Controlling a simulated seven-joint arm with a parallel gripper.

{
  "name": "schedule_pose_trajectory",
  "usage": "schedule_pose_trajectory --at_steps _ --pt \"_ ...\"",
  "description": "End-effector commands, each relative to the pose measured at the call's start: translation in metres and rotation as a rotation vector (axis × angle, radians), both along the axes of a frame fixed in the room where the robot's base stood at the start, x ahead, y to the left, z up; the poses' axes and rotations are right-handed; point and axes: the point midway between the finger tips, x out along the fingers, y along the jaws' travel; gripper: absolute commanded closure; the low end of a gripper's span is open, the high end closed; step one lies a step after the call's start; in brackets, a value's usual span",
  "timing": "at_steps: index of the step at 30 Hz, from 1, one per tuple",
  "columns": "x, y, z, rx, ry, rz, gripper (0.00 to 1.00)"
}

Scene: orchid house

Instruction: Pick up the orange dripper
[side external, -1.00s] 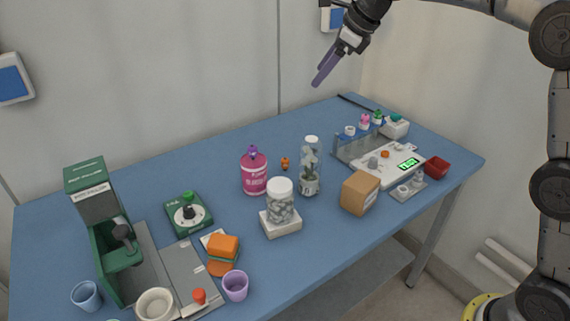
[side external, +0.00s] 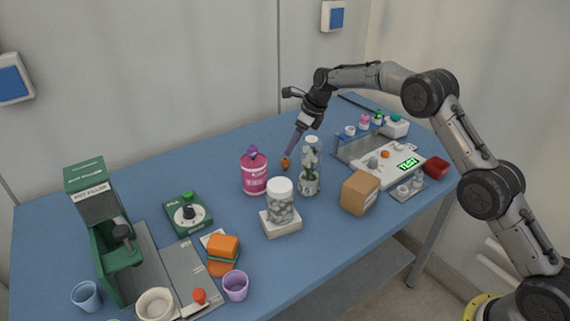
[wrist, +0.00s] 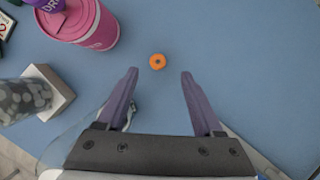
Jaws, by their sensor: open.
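The orange dripper (side external: 285,163) is a small orange piece standing on the blue table between the pink bottle and the clear jar. In the wrist view the orange dripper (wrist: 157,61) shows from above as a round disc with a dark centre. My gripper (side external: 289,152) has purple fingers and reaches down just above the dripper in the side view. In the wrist view my gripper (wrist: 159,72) is open and empty, and the dripper lies between and slightly beyond the fingertips. Whether the fingers reach down to its height I cannot tell.
A pink bottle (side external: 254,178) with a purple top stands left of the dripper. A tall clear jar (side external: 310,172) stands close on the right. A white-lidded jar (side external: 280,203) stands in front on a white block. The table behind the dripper is clear.

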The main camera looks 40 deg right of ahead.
Motion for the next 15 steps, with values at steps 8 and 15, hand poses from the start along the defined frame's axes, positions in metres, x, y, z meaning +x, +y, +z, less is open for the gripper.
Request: schedule_pose_trajectory --at_steps 8,15 --pt "0.006 0.005 -0.02 0.001 -0.001 0.0 0.32" --pt "0.011 0.013 -0.053 -0.001 0.001 0.001 0.32"
